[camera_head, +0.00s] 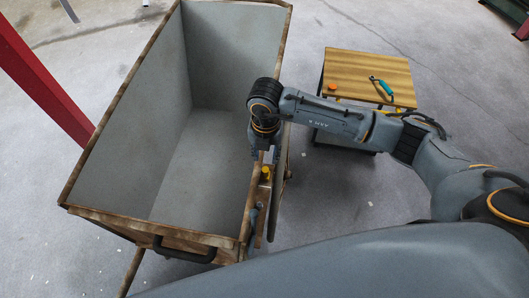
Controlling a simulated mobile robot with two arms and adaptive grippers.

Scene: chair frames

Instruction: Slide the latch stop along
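A large open bin (160,190) with a grey inside and a worn brown rim stands at the left and middle. A small yellow piece (266,173), which may be the latch stop, sits on the brown latch part at the bin's right wall. My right gripper (265,157) points down just above the yellow piece, with its fingers at either side. Whether the fingers touch the piece is too small to tell. A grey-blue handle-like part (254,218) is lower on the same wall. My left gripper is not in view.
A small wooden-topped table (350,66) with an orange item (332,86) and a teal-handled tool (381,87) stands at the back right. A dark handle (184,251) is on the bin's near side. A red post (40,75) rises at the left.

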